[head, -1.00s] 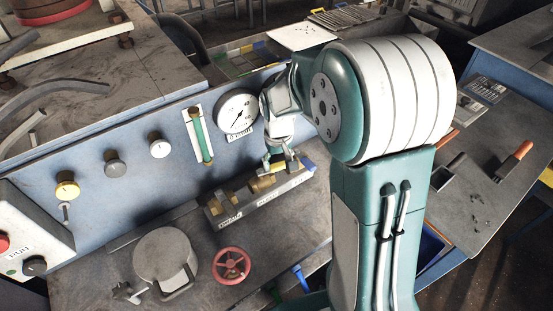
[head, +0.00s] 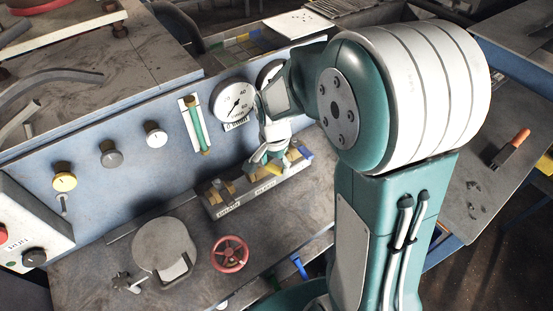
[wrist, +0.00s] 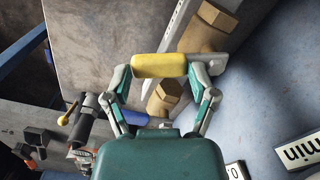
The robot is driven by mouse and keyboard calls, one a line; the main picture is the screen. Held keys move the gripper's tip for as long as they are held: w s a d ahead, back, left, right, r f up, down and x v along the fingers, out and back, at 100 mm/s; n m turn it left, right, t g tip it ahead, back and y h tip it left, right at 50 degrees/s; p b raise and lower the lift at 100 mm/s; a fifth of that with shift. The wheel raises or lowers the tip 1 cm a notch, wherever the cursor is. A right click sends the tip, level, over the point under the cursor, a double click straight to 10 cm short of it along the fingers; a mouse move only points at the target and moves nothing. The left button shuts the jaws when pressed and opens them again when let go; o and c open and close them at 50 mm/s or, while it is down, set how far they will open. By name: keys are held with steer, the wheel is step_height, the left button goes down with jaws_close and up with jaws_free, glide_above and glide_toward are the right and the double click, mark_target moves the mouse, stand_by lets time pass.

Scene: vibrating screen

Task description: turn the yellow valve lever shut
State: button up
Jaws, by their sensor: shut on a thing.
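The yellow valve lever (wrist: 158,65) lies across the picture between my two fingers in the wrist view, with a finger pad at each end. My gripper (wrist: 162,72) is shut on it. A brass valve body (wrist: 165,98) shows just below the lever, and another brass fitting (wrist: 208,28) is above right. In the head view my gripper (head: 270,155) is over the valve manifold (head: 230,208) and partly hides the valves. How far the lever is turned is hard to tell there.
A blue lever (head: 304,153) is close at the manifold's right end. A gauge (head: 235,100) and sight tube (head: 197,125) are on the blue panel behind. A red handwheel (head: 230,254) and round grey lid (head: 165,247) occupy the bench in front.

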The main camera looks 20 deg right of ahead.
steer(key=m, duration=0.1)
steer(key=s+a+m, duration=0.1)
steer(key=m, duration=0.2)
steer(key=shift+s+a+f+m, duration=0.3)
steer(key=shift+a, duration=0.1)
stand_by(0.4)
steer(key=o, duration=1.2)
steer(key=shift+a, duration=0.1)
steer(key=shift+w+a, duration=0.1)
steer(key=shift+w, duration=0.05)
steer(key=shift+r, duration=0.15)
step_height(320, 180, up, 12)
steer(key=shift+w+a+f, duration=0.1)
steer(key=shift+f, duration=0.05)
